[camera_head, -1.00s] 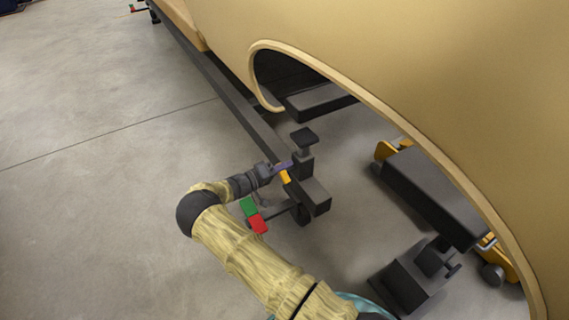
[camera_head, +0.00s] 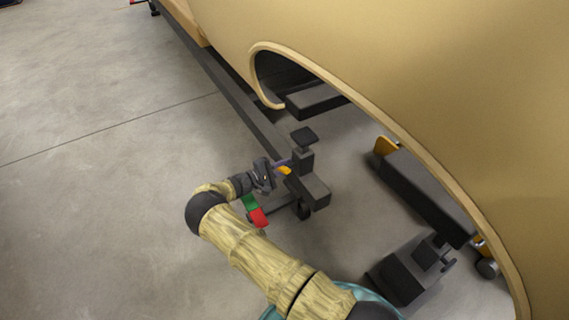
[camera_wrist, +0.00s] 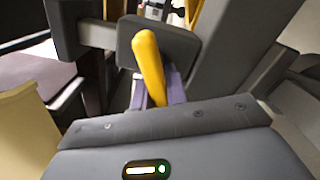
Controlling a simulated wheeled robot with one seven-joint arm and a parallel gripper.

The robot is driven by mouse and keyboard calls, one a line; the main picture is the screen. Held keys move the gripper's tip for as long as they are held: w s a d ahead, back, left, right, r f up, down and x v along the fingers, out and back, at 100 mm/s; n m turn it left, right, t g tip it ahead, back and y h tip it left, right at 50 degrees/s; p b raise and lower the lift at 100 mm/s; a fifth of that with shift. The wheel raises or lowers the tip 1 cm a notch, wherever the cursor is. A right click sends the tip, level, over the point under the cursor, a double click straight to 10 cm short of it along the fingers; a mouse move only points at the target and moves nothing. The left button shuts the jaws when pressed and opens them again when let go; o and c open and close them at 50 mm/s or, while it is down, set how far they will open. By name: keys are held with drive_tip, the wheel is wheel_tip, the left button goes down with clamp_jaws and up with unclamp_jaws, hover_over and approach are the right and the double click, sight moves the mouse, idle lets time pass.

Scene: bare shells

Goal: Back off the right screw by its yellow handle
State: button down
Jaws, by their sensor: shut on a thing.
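The yellow handle (camera_head: 286,170) sits on the near end of the dark beam, by a short post with a flat pad (camera_head: 304,136). In the wrist view the yellow handle (camera_wrist: 149,66) stands as a slanted bar, its lower end between my purple fingers. My gripper (camera_head: 281,163) is shut on the handle; the fingers also show in the wrist view (camera_wrist: 159,92). The screw's shaft cannot be made out behind the handle and grey blocks.
A large tan shell (camera_head: 420,70) with an arched opening overhangs the beam (camera_head: 222,84). Green (camera_head: 249,202) and red (camera_head: 259,217) pedal-like parts lie just below my wrist. A dark block with yellow parts (camera_head: 425,193) stands at right. Open concrete floor lies left.

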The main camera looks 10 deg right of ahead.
drive_tip(key=shift+a+f+n, duration=0.15)
drive_tip(key=shift+a+n, duration=0.05)
drive_tip(key=shift+n, duration=0.9)
drive_tip(key=shift+s+d+f+n+p, duration=0.15)
drive_tip(key=shift+s+n+p, duration=0.15)
drive_tip(key=shift+n, duration=1.55)
drive_tip(key=shift+s+d+f+n+p, duration=0.1)
drive_tip(key=shift+s+n+p, duration=0.2)
drive_tip(key=shift+n, duration=1.5)
drive_tip(key=shift+s+d+f+n+p, duration=0.15)
drive_tip(key=shift+s+n+p, duration=0.15)
drive_tip(key=shift+n, duration=1.55)
drive_tip(key=c, duration=1.4)
unclamp_jaws()
drive_tip(key=shift+a, duration=0.1)
